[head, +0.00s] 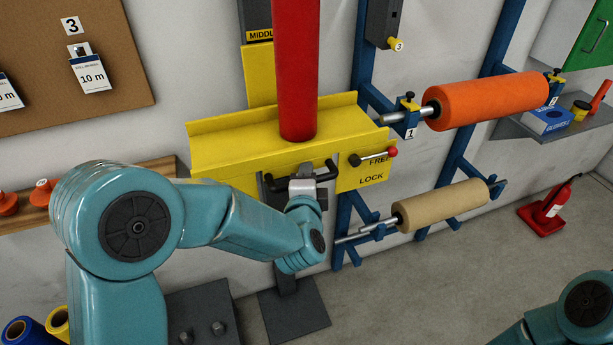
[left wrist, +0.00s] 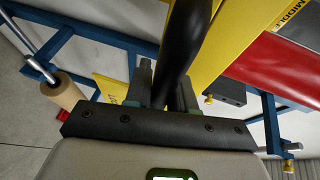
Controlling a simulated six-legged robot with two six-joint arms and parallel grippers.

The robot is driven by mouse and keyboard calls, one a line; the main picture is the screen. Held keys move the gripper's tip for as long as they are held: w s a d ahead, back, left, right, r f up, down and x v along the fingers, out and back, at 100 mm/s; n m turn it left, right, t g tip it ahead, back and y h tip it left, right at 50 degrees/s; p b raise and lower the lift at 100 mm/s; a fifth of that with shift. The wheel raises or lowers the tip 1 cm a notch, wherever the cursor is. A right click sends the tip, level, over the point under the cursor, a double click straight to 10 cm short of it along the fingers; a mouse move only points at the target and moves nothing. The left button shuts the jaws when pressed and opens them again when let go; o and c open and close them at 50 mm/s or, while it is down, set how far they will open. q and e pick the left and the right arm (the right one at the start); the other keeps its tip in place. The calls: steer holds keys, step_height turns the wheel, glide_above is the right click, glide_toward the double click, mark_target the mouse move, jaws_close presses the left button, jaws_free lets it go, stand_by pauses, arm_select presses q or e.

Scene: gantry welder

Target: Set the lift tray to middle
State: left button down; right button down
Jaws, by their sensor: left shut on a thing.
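The yellow lift tray (head: 230,150) is on the wall-side post, with a red roll (head: 296,70) standing upright on it. The yellow MIDDLE label (head: 260,35) is above the tray; part of it shows in the left wrist view (left wrist: 291,13). My left gripper (head: 303,184) is shut on the black handle bar (head: 325,173) at the tray's front. In the left wrist view the handle (left wrist: 190,40) passes between the fingers. The lever with the red knob (head: 392,152) points right, beside FREE on the FREE/LOCK plate (head: 362,180). My right gripper is out of view.
Blue racks at right hold an orange roll (head: 490,98) and a tan roll (head: 443,206). A dark base plate (head: 295,312) lies below the tray. The floor between is clear.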

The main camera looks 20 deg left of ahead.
arm_select(q)
steer(key=shift+w+r, duration=0.1)
steer(key=shift+r, duration=0.3)
steer(key=c, duration=1.3)
jaws_free()
steer(key=shift+c, duration=0.2)
steer(key=shift+f, duration=0.1)
